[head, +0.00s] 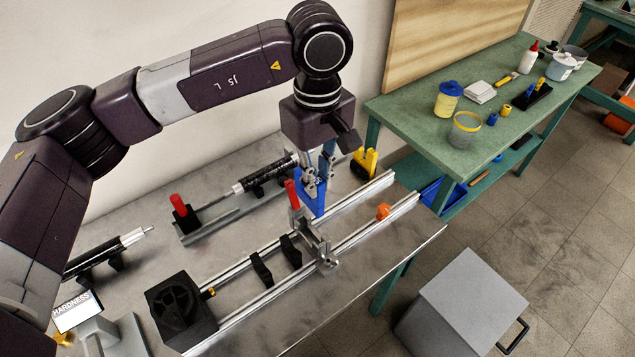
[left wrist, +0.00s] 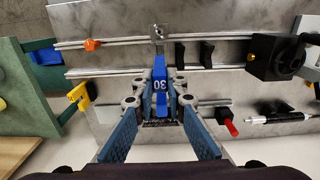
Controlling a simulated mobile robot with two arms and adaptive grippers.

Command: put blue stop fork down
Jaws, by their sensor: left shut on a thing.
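The blue stop fork (head: 311,197) hangs upright below my left gripper (head: 320,178), by the rails of the fixture. My left gripper is shut on its upper part. In the left wrist view the blue fork (left wrist: 161,84) shows the number 30 between the two fingers (left wrist: 158,100). I cannot tell whether its lower end touches the table or a rail. A yellow fork (head: 369,161) stands at the back end of the rails and also shows in the left wrist view (left wrist: 79,95). My right gripper is not in view.
Two metal rails (head: 345,233) carry black supports (head: 261,270), a metal clamp (head: 326,254) and an orange piece (head: 383,212). A black fan block (head: 181,311) stands at the near end. A red-handled stand (head: 181,208) and a black roll (head: 265,176) lie left. The green bench (head: 410,107) holds jars.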

